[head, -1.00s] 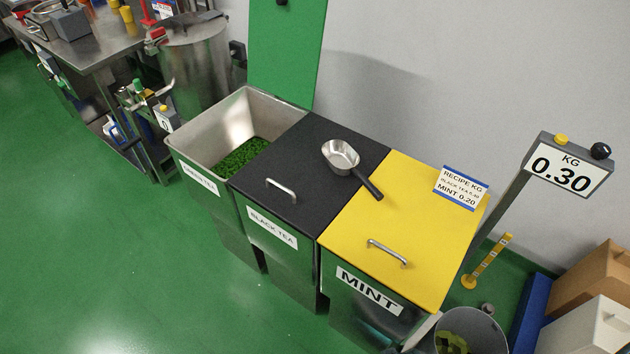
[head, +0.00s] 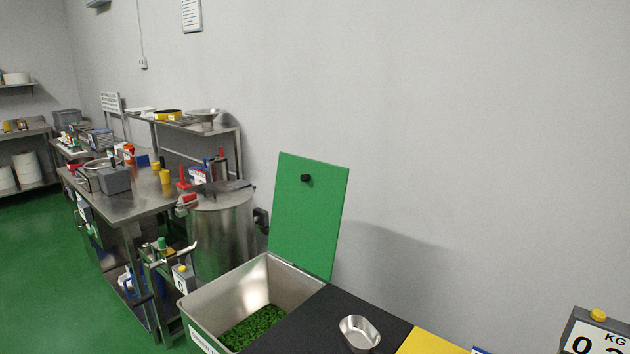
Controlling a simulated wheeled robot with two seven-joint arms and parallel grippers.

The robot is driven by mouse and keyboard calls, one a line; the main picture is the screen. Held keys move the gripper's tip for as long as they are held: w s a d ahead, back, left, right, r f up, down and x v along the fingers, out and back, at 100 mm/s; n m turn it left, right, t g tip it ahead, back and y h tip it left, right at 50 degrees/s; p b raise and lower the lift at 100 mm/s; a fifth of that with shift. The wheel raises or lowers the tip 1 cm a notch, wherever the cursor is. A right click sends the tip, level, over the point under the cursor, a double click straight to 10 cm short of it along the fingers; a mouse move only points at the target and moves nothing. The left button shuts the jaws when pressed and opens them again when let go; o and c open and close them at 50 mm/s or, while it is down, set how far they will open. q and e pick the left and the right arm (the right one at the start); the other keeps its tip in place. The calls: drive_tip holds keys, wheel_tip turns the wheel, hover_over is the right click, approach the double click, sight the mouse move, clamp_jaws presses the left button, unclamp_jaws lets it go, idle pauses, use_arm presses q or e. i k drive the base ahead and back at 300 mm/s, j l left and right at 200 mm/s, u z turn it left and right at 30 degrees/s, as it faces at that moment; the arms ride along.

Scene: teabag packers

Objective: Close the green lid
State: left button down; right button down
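The green lid (head: 310,215) stands open and upright at the back of the green tea bin, near the wall. A small black knob (head: 306,178) sits on its upper part. The steel bin (head: 264,284) below it is open at the top, with green leaves (head: 252,328) inside. Neither of my grippers is in the head view.
A black lid (head: 310,325) right of the open bin carries a metal scoop (head: 359,334). A yellow lid (head: 428,343) and a scale display (head: 597,335) are further right. A steel drum (head: 222,235) and a steel table (head: 130,195) stand left.

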sight(308, 199)
drive_tip(key=i+j, duration=0.6)
drive_tip(key=j, duration=0.25)
drive_tip(key=i+j, duration=0.3)
drive_tip(key=i+j+z, duration=0.1)
drive_tip(key=i+j, duration=0.15)
drive_tip(key=j, duration=0.3)
drive_tip(key=i+j, duration=0.6)
drive_tip(key=j, duration=0.25)
drive_tip(key=i+j, duration=0.25)
drive_tip(key=j, duration=0.2)
drive_tip(key=z, duration=0.05)
